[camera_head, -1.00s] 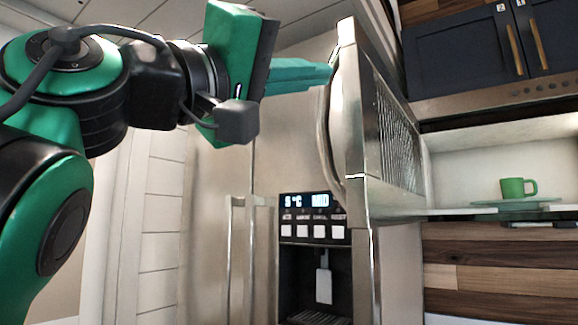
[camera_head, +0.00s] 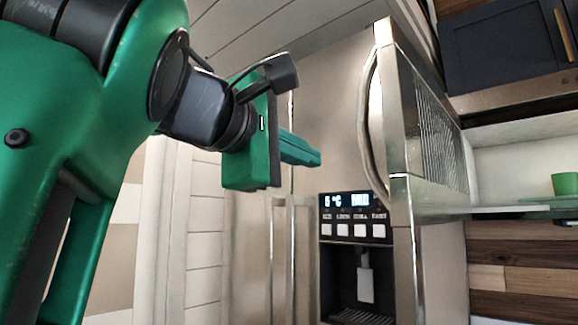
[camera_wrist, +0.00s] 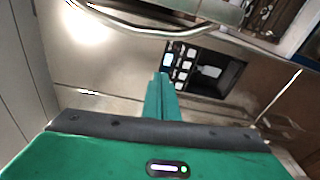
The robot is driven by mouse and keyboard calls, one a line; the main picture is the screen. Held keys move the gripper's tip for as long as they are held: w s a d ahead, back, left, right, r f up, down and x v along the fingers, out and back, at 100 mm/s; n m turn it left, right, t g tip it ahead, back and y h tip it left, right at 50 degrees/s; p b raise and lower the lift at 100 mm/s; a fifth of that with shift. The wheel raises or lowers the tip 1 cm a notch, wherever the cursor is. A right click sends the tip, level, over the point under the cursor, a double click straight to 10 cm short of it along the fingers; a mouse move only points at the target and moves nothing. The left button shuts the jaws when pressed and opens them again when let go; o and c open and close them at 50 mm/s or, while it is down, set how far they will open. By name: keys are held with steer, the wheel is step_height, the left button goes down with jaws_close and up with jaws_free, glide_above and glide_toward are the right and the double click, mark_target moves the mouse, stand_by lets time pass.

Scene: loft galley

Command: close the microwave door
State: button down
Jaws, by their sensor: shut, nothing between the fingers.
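The microwave door (camera_head: 398,120) stands open in the head view, seen nearly edge-on, with its mesh window (camera_head: 435,130) facing right. Its curved metal handle (camera_head: 371,115) is on the left face. In the wrist view the handle (camera_wrist: 165,32) curves across the top. My gripper (camera_head: 317,158) is shut and empty, left of the handle and a little below its middle, with a visible gap between them in the picture. The teal fingers also show in the wrist view (camera_wrist: 161,88), pointing toward the dispenser panel.
A tall steel fridge with a dispenser (camera_head: 355,255) and display stands behind the gripper. A green mug (camera_head: 565,184) sits in the pale recess right of the door. Dark cabinets (camera_head: 500,45) hang above right. White plank wall lies at left.

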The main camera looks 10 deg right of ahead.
steer(key=x, duration=0.9)
steer(key=shift+s+d+r, duration=0.1)
steer(key=shift+s+d, duration=0.15)
steer(key=shift+s, duration=0.4)
steer(key=shift+s+d+r, duration=0.1)
steer(key=shift+s+d, duration=0.2)
steer(key=shift+s, duration=0.35)
steer(key=shift+s+d+r, duration=0.1)
steer(key=shift+s+d, duration=0.15)
steer(key=shift+s, duration=0.4)
steer(key=shift+d, duration=0.1)
